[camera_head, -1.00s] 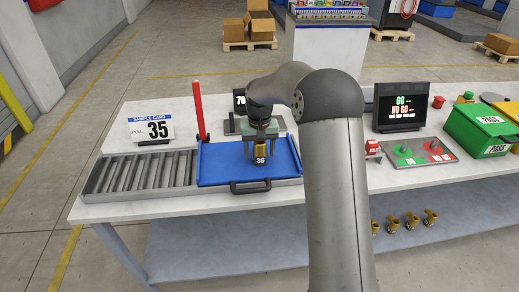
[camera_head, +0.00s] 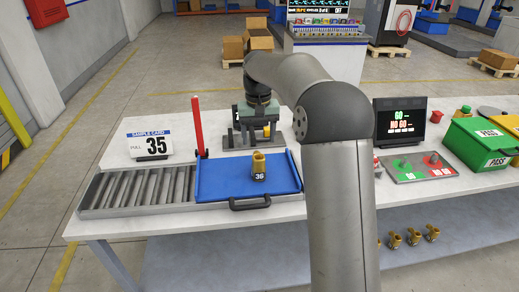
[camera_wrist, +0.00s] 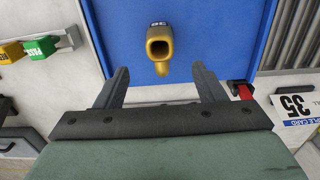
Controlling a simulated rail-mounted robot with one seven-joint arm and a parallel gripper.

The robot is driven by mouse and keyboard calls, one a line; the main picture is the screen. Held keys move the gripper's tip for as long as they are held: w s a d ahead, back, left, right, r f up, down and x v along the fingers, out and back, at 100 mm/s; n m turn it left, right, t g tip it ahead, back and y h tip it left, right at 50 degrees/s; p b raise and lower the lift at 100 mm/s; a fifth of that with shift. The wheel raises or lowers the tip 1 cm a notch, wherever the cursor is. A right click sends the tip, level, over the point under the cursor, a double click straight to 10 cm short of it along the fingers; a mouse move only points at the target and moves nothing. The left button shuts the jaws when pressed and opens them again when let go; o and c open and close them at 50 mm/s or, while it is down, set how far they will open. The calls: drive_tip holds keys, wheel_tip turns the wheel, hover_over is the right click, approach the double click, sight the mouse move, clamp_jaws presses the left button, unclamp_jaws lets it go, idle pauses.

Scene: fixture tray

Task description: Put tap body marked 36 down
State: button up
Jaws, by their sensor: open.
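The brass tap body marked 36 (camera_head: 258,165) stands on the blue tray (camera_head: 220,186), right of the tray's middle. It also shows in the wrist view (camera_wrist: 159,46), beyond my fingertips with a gap between. My gripper (camera_head: 253,138) is open and empty, above and behind the tap body. In the wrist view its two fingers (camera_wrist: 161,78) are spread apart, and nothing is between them.
A roller track (camera_head: 135,187) adjoins the tray's left side. A red post (camera_head: 199,126) stands at the tray's back left corner, near a sample card reading 35 (camera_head: 150,144). Right of my arm are a GO/NO GO panel (camera_head: 415,168) and a green PASS bin (camera_head: 482,142).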

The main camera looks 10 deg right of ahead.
drive_tip(key=s+a, duration=0.1)
drive_tip(key=s, duration=1.8)
drive_tip(key=s+f, duration=0.3)
drive_tip(key=s, duration=0.5)
drive_tip(key=s+f+n, duration=0.1)
drive_tip(key=s+f, duration=0.2)
drive_tip(key=s, duration=0.6)
drive_tip(key=shift+s+t, duration=0.25)
drive_tip(key=shift+t, duration=0.05)
drive_tip(key=shift+f, duration=0.1)
